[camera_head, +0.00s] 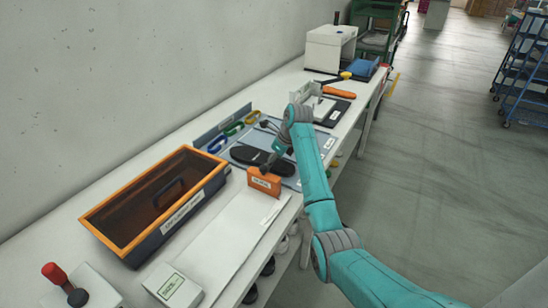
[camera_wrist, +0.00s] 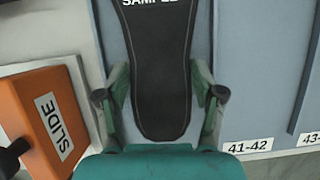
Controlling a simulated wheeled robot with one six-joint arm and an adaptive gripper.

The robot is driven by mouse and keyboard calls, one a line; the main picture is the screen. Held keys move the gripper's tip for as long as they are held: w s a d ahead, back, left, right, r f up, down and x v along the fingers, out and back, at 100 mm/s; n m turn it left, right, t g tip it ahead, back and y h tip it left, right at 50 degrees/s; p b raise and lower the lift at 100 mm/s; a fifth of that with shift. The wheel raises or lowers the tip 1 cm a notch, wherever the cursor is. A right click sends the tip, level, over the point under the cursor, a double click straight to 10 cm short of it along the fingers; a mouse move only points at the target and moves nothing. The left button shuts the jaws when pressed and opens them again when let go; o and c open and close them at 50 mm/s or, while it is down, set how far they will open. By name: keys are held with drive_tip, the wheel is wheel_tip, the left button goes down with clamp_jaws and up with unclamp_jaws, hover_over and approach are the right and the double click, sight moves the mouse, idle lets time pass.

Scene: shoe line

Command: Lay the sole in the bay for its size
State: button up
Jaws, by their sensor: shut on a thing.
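A black sole (camera_head: 248,156) with white stitching and the printed word SAMPLE is by my gripper (camera_head: 270,163) in the head view. In the wrist view the sole (camera_wrist: 160,75) lies lengthwise between the two fingers of my gripper (camera_wrist: 162,97), which is shut on its sides. A grey-blue board (camera_head: 262,138) with bays lies under and around it. In the wrist view a label 41-42 (camera_wrist: 248,145) marks the bay to the right of the sole, and a cut-off label starting 43 is farther right. Whether the sole touches the board is unclear.
An orange block labelled SLIDE (camera_head: 264,181) stands in front of the board, close to my gripper. An orange-rimmed bin (camera_head: 207,184) is at the left. Tools and a white machine (camera_head: 330,48) stand farther back.

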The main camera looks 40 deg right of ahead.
drive_tip(key=o, duration=1.6)
drive_tip(key=shift+c, duration=0.2)
drive_tip(key=shift+f, duration=0.1)
drive_tip(key=v, duration=1.2)
